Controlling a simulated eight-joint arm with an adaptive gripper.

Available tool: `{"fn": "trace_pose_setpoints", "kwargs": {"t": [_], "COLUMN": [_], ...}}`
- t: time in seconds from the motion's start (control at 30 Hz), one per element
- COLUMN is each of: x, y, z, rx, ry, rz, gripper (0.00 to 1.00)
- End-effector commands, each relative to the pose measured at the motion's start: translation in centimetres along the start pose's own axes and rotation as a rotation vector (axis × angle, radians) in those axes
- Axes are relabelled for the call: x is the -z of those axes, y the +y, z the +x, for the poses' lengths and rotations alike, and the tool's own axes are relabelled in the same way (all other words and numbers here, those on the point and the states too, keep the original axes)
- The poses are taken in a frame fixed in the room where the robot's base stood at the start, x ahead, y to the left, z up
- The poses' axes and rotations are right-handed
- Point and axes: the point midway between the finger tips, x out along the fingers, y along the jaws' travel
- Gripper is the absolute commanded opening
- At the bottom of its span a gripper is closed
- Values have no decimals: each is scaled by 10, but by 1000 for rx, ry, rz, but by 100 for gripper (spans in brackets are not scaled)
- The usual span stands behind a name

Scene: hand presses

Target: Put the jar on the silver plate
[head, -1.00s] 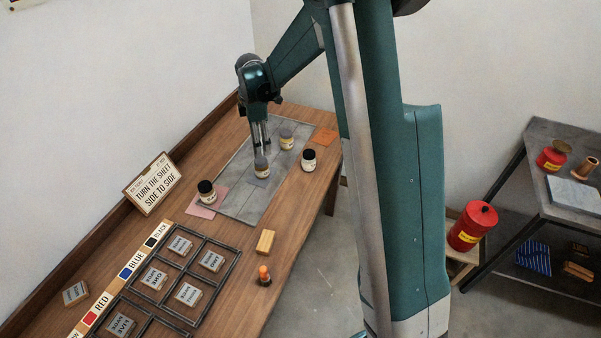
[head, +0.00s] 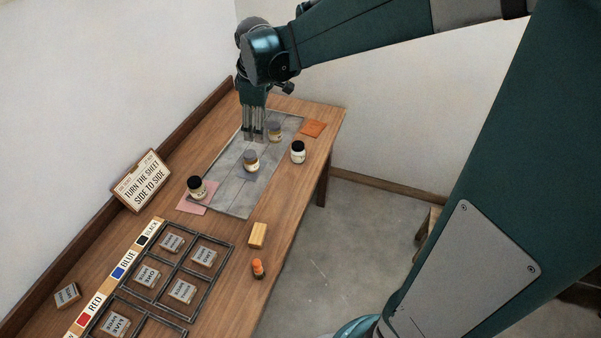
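Several small jars stand on the wooden table in the head view. A grey-lidded jar (head: 251,163) is in the middle of a large grey tiled sheet (head: 238,197), over a small blue-grey patch. A second jar with a greyish lid (head: 275,133) stands behind it. A black-lidded jar (head: 298,153) is at the right edge, and another black-lidded jar (head: 197,190) stands on a pink square. I cannot tell which surface is the silver plate. My gripper (head: 254,137) points down, its fingers apart, with no jar visible between them, above the sheet and left of the rear jar.
An orange square (head: 313,129) lies at the far right. A sign (head: 144,181) leans at the left. A black rack (head: 187,316) with labelled blocks, a wooden block (head: 258,234) and an orange-topped item (head: 258,269) are nearer. A raised board runs along the wall.

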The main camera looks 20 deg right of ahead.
Motion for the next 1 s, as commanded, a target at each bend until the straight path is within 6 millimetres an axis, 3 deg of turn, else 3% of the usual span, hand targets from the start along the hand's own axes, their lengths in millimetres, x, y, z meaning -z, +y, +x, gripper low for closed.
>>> {"fn": "trace_pose_setpoints", "kwargs": {"t": [0.5, 1.0], "x": [-44, -88], "y": [-58, -117], "z": [-61, -95], "rx": [-84, -147], "ry": [74, 169], "rz": [283, 557], "gripper": [52, 52]}}
